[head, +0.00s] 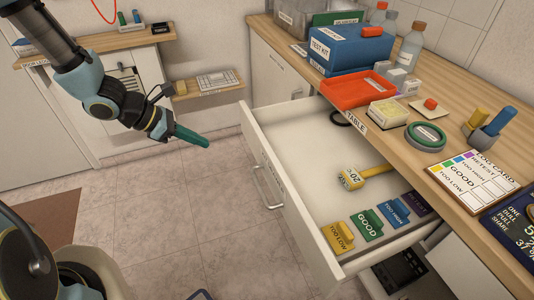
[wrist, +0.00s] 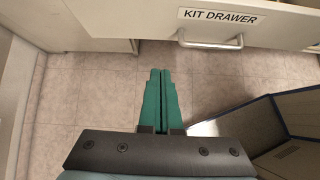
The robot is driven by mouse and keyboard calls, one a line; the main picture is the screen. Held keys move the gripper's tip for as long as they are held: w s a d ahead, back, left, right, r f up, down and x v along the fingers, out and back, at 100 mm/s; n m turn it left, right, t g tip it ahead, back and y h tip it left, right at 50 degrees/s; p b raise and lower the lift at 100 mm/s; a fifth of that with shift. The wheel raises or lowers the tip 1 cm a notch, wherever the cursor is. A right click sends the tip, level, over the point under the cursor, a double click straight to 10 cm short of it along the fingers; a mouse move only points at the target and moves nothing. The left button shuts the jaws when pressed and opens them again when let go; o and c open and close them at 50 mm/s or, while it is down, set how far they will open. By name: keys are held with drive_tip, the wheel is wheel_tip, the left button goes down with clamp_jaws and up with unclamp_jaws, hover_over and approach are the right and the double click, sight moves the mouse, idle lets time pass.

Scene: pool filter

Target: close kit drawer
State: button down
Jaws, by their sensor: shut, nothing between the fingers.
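The kit drawer (head: 289,191) is pulled out from the cabinet below the wooden table. Its front carries a metal bar handle (head: 266,188). In the wrist view the drawer front (wrist: 280,28) bears a "KIT DRAWER" label, with the handle (wrist: 210,42) below it. Inside the drawer lie a yellow thermometer-like tool (head: 363,177) and yellow, green and blue tags (head: 368,224). My gripper (head: 206,142) has green fingers, shut and empty, in the air to the left of the drawer front. In the wrist view its fingertips (wrist: 160,72) are below and left of the handle, apart from it.
The table (head: 375,130) holds a blue test kit box (head: 350,47), a red tray (head: 358,90), bottles and a colour card (head: 474,182). A small wooden shelf (head: 208,88) is on the far wall.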

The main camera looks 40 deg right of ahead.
drive_tip(key=d, duration=0.2)
drive_tip(key=p, duration=0.2)
approach(258, 153)
wheel_tip(258, 153, down, 5)
drive_tip(key=d, duration=0.2)
drive_tip(key=shift+s+d, duration=0.5)
drive_tip(key=shift+d, duration=0.45)
